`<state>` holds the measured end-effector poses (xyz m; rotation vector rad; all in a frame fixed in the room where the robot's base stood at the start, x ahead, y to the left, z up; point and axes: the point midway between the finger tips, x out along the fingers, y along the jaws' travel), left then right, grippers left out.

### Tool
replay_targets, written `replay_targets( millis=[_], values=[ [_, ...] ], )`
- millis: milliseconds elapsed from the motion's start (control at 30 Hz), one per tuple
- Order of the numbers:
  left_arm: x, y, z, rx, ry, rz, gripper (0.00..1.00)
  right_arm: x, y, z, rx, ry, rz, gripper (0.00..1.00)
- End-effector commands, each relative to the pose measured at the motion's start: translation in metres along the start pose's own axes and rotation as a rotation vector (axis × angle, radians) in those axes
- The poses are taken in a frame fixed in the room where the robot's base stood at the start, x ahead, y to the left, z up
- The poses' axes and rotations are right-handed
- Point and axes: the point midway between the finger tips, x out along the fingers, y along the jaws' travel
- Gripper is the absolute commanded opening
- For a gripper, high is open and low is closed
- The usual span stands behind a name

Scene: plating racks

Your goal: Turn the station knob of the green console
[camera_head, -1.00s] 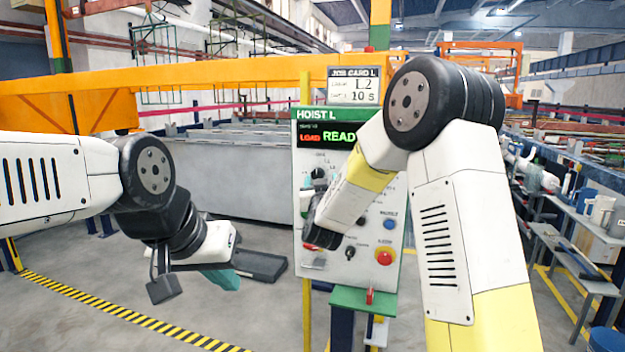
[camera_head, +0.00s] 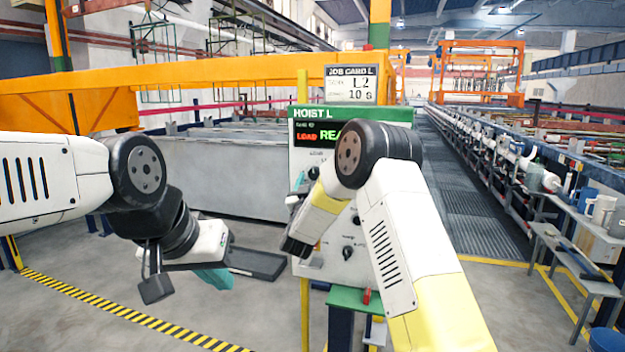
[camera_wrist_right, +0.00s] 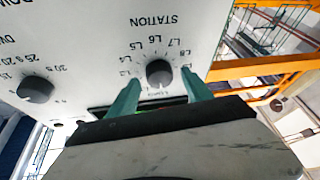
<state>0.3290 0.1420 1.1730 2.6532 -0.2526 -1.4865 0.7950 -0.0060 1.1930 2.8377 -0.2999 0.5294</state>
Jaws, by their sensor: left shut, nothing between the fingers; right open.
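The green-topped console (camera_head: 300,113), labelled HOIST L, stands ahead, partly covered by my right arm. Its station knob (camera_wrist_right: 159,72) is a dark round knob, with L-numbered marks around it in the right wrist view. My right gripper (camera_wrist_right: 160,77) is open; its two teal fingertips appear on either side of the knob, and I cannot tell whether they touch it. In the head view a teal finger of the right gripper (camera_head: 299,181) shows at the console's left side. My left gripper (camera_head: 216,279) is shut and empty, low left of the console.
A job card (camera_head: 352,84) above the console reads L2 and 10 s. A second dark knob (camera_wrist_right: 35,89), with seconds marks, sits beside the station knob. A small red part (camera_head: 366,297) is on the green ledge (camera_head: 345,299). A grey tank wall (camera_head: 220,180) stands behind.

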Motion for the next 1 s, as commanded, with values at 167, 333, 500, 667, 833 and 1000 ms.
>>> replay_targets(
  millis=[167,333,500,667,833,1000],
  values=[
    [0.0,0.0,0.0,0.0,0.0,0.0,0.0,0.0038,0.0,0.0001,0.0,-0.001,0.0,0.58],
    [0.0,0.0,0.0,0.0,0.0,0.0,0.0,0.0034,0.0,0.0001,0.0,-0.001,-0.001,0.5],
    [0.0,0.0,0.0,0.0,0.0,0.0,0.0,0.0033,-0.0001,0.0,0.0,-0.001,-0.001,0.17],
    [0.0,0.0,0.0,0.0,0.0,0.0,0.0,0.0032,-0.0001,0.0,0.001,-0.001,-0.001,0.0],
    [0.0,0.0,0.0,0.0,0.0,0.0,0.0,0.0031,-0.0006,0.0,0.017,0.001,0.005,0.0],
    [0.0,0.0,0.0,0.0,0.0,0.0,0.0,0.0027,-0.0013,0.0006,0.072,0.004,0.03,0.0]
  ],
)
